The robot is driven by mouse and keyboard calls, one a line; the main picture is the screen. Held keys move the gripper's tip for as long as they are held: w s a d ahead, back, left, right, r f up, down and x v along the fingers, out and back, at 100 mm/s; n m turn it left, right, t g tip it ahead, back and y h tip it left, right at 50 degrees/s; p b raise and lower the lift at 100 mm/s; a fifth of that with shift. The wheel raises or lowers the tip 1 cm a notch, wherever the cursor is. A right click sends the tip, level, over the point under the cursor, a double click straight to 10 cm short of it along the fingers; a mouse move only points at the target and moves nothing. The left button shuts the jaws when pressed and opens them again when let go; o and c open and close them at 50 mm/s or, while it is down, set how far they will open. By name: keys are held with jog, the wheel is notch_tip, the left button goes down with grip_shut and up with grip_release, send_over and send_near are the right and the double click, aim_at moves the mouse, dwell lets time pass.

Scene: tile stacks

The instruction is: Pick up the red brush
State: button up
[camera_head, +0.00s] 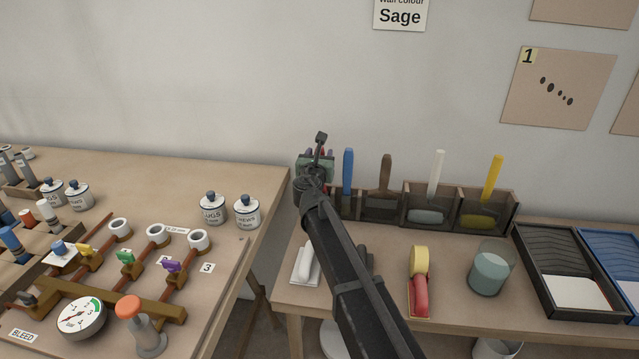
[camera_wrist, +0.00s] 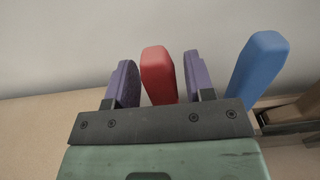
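The red brush (camera_wrist: 158,75) shows in the wrist view as an upright red handle with a rounded top. My gripper (camera_wrist: 160,63) has its two purple fingers on either side of this handle, with a narrow gap showing on each side. The fingers are apart and not closed on it. In the head view my gripper (camera_head: 318,152) is at the left end of the row of brush holders, and it and my arm hide most of the red brush. The brush's lower part is hidden in both views.
A blue-handled brush (camera_head: 347,170) stands close to the right, also in the wrist view (camera_wrist: 257,72). Farther right are brown (camera_head: 385,172), white (camera_head: 436,173) and yellow (camera_head: 494,176) handles. A glass jar (camera_head: 490,270) and a black tray (camera_head: 535,255) stand on the bench.

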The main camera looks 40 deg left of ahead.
jog(key=c, duration=0.7)
jog(key=shift+c, duration=0.2)
